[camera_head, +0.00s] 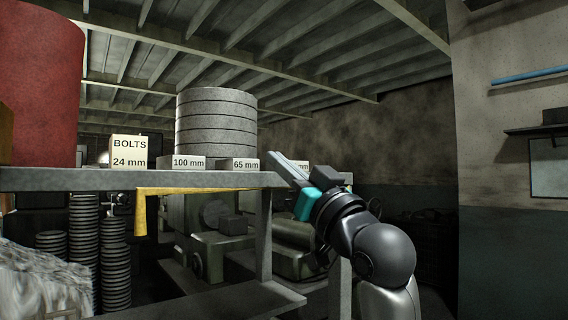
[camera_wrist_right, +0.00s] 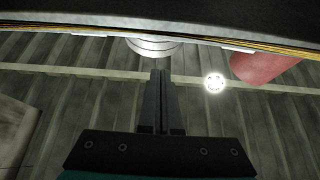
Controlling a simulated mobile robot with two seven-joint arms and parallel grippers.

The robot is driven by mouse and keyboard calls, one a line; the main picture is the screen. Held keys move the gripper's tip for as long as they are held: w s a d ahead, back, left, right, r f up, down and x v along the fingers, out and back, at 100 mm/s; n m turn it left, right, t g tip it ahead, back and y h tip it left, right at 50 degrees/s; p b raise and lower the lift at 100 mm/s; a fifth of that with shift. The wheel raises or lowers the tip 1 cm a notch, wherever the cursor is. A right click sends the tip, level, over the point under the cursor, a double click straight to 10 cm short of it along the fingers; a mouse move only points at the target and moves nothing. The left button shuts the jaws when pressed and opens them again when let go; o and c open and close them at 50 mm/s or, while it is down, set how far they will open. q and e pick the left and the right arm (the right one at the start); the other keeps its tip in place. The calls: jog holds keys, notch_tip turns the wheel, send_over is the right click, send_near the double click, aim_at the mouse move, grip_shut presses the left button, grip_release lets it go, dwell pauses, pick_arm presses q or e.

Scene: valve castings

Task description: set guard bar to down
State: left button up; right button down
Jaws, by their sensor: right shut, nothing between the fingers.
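A yellow bar (camera_head: 190,190), which looks like the guard bar, runs under the front edge of the shelf in the head view. A short yellow piece (camera_head: 140,215) hangs down at its left end. In the wrist view a thin yellow strip (camera_wrist_right: 75,31) crosses the top along a dark edge. My right gripper (camera_head: 283,163) is shut and empty, at the front edge of the shelf, right of the yellow bar. Its fingers also show in the wrist view (camera_wrist_right: 160,76), below the strip. I cannot tell whether they touch anything. My left gripper is not in view.
The shelf (camera_head: 60,180) carries a stack of grey discs (camera_head: 215,125), a bolts box (camera_head: 128,151), size labels (camera_head: 189,163) and a red drum (camera_head: 40,80). Stacked rings (camera_head: 115,275) and grey castings (camera_head: 215,245) stand below. A wall (camera_head: 505,180) bounds the right.

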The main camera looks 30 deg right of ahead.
jog(key=b+v, duration=0.6)
jog(key=v, duration=0.4)
jog(key=shift+r, duration=0.1)
